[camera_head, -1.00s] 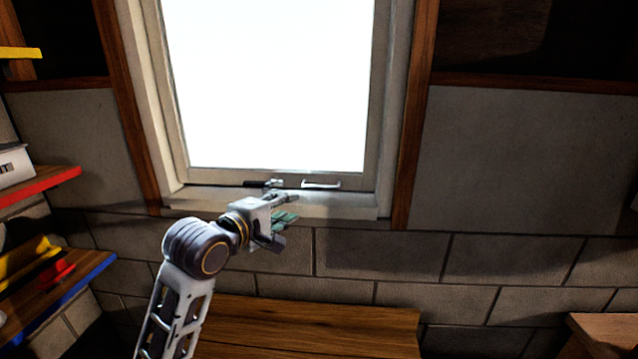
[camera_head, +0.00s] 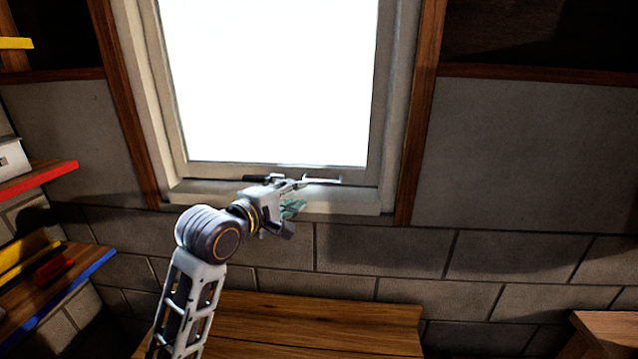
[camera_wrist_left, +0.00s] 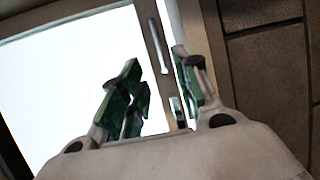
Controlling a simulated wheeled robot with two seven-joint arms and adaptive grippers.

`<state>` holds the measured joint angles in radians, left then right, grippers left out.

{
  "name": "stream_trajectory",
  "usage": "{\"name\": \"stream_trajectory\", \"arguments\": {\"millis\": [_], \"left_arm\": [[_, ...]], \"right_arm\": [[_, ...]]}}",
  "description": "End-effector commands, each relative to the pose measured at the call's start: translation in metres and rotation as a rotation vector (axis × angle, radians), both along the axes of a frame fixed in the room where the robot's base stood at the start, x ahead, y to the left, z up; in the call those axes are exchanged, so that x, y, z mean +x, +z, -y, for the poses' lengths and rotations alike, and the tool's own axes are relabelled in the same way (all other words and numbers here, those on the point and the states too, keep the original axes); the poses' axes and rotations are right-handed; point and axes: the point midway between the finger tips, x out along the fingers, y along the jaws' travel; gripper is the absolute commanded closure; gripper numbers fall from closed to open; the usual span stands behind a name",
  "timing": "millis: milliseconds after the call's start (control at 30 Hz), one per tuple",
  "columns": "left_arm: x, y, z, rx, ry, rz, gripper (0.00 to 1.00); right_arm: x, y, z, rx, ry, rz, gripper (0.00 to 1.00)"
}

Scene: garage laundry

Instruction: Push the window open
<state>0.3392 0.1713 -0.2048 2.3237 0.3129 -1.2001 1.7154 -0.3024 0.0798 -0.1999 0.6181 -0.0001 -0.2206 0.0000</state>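The window (camera_head: 270,90) has a bright white pane in a pale frame; it looks shut, though its exact angle is hard to tell. A short bar handle (camera_head: 322,180) and a dark latch (camera_head: 258,178) sit along its bottom rail. My left gripper (camera_head: 294,195) is at the sill, just below the rail, with its fingertips close to the handle; contact cannot be told. In the left wrist view my left gripper (camera_wrist_left: 160,92) has its green-padded fingers apart and nothing between them. The handle (camera_wrist_left: 157,46) shows beyond the fingers there. My right gripper is in neither view.
A wooden bench top (camera_head: 310,320) is below the window. Shelves with red and blue edges (camera_head: 50,285) stand at the left. Another wooden surface (camera_head: 605,330) is at the lower right. Grey block wall (camera_head: 530,255) surrounds the window's lower part.

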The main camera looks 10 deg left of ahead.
Motion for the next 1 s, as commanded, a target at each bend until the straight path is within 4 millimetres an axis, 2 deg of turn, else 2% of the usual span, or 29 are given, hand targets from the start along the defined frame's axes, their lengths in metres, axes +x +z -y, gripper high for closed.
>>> {"name": "stream_trajectory", "arguments": {"millis": [1000], "left_arm": [[0.089, -0.016, 0.037, 0.001, 0.001, 0.0, 0.68]], "right_arm": [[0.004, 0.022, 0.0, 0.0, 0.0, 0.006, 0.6]]}}
